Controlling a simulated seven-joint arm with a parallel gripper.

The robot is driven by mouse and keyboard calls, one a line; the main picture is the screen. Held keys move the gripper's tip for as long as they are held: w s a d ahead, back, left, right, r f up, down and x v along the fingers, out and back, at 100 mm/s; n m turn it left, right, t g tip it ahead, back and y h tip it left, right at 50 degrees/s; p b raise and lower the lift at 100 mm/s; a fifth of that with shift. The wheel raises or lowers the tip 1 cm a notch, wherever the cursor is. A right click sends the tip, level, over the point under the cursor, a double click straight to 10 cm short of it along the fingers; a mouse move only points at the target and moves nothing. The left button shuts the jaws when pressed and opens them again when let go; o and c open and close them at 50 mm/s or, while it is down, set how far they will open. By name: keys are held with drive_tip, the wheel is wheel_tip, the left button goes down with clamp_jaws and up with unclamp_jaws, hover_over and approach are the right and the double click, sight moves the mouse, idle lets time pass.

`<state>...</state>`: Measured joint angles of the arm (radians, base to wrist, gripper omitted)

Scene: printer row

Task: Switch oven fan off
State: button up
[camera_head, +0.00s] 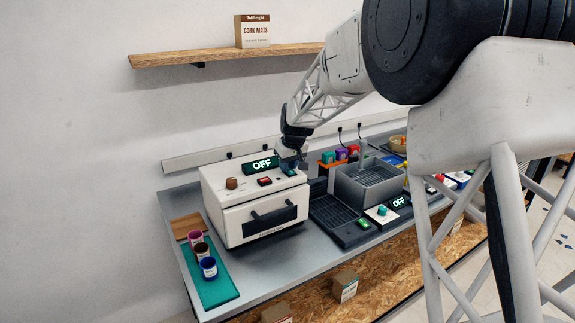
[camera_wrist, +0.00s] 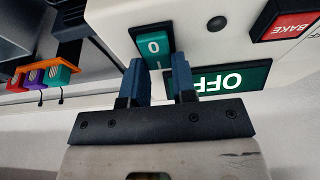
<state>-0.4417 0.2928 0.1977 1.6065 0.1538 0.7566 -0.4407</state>
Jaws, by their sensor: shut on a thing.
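The white oven (camera_head: 255,202) stands on the grey counter, with a lit display (camera_head: 262,164) reading OFF on its sloped top. The display (camera_wrist: 222,78) shows upside down in the wrist view. A green rocker switch (camera_wrist: 153,42), marked 0 and I, sits beside the display. My gripper (camera_head: 291,164) is at the oven's top right corner. The exact contact is partly hidden. A red BAKE switch (camera_wrist: 290,20) lies to the right.
A brown knob (camera_head: 231,183) is on the oven's front left. A grey fryer-like bin (camera_head: 365,186) stands close to the oven's right. A teal mat (camera_head: 224,288) with several small cups lies at left. A wooden shelf (camera_head: 190,58) hangs above. Bare counter lies before the oven.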

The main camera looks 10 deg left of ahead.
sight(293, 173)
idle(0.4)
drive_tip(key=o, duration=0.9)
drive_tip(key=shift+r, duration=0.1)
drive_tip(key=shift+v, duration=3.6)
drive_tip(key=shift+s+d+r, duration=0.15)
drive_tip(key=shift+s+d, duration=0.1)
